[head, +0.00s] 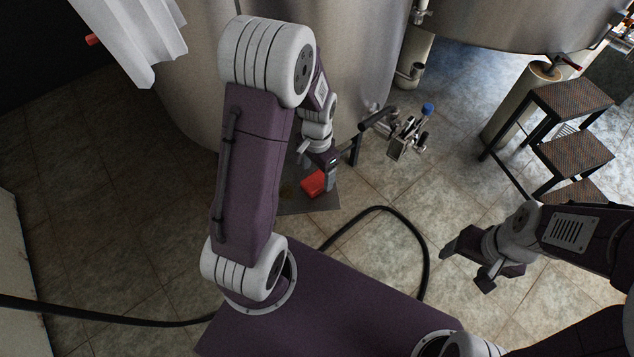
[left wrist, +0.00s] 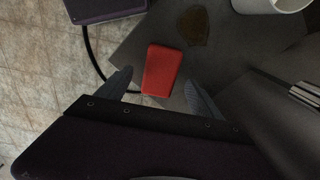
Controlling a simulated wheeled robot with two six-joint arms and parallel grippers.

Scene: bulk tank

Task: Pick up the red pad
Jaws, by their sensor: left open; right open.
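The red pad (head: 313,183) lies flat on a dark grey plate (head: 325,203) near the base of the big steel tank. In the left wrist view the red pad (left wrist: 162,70) is a rounded rectangle between the open fingers of my left gripper (left wrist: 160,88), and no finger is seen touching it. In the head view my left gripper (head: 318,165) is just above and beside the pad and hides part of it. My right gripper (head: 468,268) is open and empty over the tiled floor at the right.
A brown stain (left wrist: 194,26) marks the plate near the pad. A valve with a blue knob (head: 428,110) stands to the right. A black hose (head: 424,250) loops over the floor. Metal steps (head: 570,100) stand at the far right.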

